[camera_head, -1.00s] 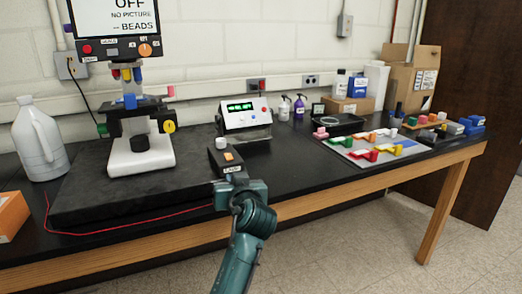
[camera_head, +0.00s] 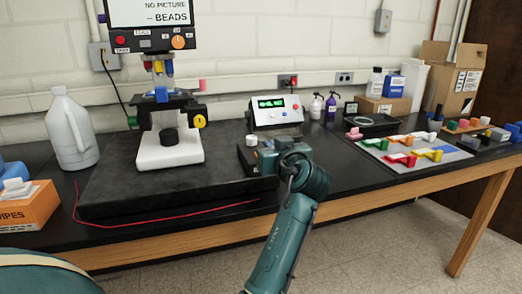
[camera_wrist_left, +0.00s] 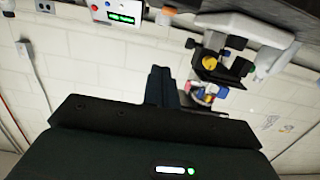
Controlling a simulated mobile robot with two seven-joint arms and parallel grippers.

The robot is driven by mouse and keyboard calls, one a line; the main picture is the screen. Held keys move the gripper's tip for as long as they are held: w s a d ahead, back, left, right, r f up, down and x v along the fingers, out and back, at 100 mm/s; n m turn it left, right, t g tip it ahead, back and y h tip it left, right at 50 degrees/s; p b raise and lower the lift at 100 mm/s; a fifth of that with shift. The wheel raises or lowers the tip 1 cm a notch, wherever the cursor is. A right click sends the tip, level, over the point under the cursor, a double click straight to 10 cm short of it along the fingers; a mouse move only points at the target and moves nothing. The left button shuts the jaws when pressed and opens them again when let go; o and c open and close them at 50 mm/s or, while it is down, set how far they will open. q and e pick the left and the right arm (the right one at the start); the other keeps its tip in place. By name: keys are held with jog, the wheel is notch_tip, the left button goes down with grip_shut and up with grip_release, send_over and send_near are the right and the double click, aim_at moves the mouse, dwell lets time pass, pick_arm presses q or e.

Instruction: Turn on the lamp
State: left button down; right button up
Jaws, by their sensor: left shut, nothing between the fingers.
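The microscope (camera_head: 168,150) stands on a dark slab, with a white base and a dark round disc (camera_head: 169,136) that shows no visible glow. A small dark control box with a white knob (camera_head: 251,141) sits at the slab's right front; its label and orange switch are hidden behind my left gripper. My left gripper (camera_head: 262,161) is over or against the right part of this box; contact cannot be told. In the left wrist view its fingers (camera_wrist_left: 161,86) are together and empty, and the microscope (camera_wrist_left: 240,40) appears upside down. My right gripper is not in view.
A monitor (camera_head: 150,25) reads "NO PICTURE -- BEADS". A white device with a green display (camera_head: 275,112) stands behind the gripper. A white jug (camera_head: 72,130) and an orange wipes box (camera_head: 32,208) are left. A tray of coloured pieces (camera_head: 415,150) lies right. A red wire (camera_head: 165,217) runs along the front.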

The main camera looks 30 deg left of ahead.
pick_arm(q)
jog(key=p+x, duration=0.1)
jog(key=x, duration=0.8)
jog(key=shift+r+p, duration=0.1)
jog(key=shift+p, duration=0.2)
notch_tip(320, 180, down, 3)
jog(key=shift+r, duration=0.1)
jog(key=shift+f, duration=0.7)
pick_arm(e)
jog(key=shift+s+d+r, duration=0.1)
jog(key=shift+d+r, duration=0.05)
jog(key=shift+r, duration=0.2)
pick_arm(q)
jog(key=shift+w+p, duration=0.1)
jog(key=shift+p, duration=0.2)
jog(key=shift+f+h, duration=0.2)
jog(key=shift+h, duration=0.1)
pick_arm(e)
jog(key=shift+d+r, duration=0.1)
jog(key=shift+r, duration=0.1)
pick_arm(q)
jog(key=shift+a+r, duration=0.1)
